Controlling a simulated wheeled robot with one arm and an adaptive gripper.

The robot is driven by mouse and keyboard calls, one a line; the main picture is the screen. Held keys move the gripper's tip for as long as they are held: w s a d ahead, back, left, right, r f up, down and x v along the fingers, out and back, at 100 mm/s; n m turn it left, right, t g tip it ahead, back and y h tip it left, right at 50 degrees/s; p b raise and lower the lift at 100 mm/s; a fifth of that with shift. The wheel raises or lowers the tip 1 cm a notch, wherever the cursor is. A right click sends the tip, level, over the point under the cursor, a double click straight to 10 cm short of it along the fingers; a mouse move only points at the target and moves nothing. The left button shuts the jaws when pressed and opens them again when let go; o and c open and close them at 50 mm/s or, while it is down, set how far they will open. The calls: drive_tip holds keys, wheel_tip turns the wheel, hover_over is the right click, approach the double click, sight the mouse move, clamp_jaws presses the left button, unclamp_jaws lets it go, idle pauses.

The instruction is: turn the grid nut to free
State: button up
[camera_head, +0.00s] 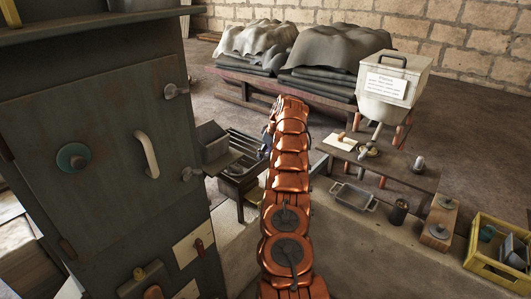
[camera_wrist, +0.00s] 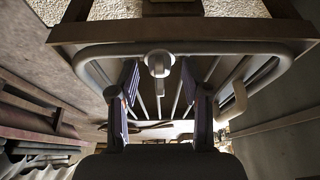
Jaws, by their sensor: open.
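In the wrist view, a pale grey nut-like knob (camera_wrist: 159,62) with a short stem hanging below it sits at the upper middle, in front of a slatted grid (camera_wrist: 207,70). I take this knob to be the grid nut. My gripper (camera_wrist: 159,88) is open, with one finger to the left of the knob and one to the right. Both fingers appear apart from it. How far the fingertips are from it in depth is hard to tell. In the head view the slatted grid (camera_head: 243,146) shows left of my copper-coloured arm, which hides the nut and most of my gripper.
A rounded metal frame bar (camera_wrist: 100,50) runs around the grid. A dark cabinet (camera_head: 95,140) stands close on the left in the head view. A low bench (camera_head: 405,178) with a white hopper (camera_head: 393,80) stands right of my arm. A yellow crate (camera_head: 490,250) lies at far right.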

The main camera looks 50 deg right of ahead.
drive_tip(key=shift+r, duration=0.15)
drive_tip(key=v, duration=0.7)
drive_tip(key=shift+s, duration=0.1)
idle(0.6)
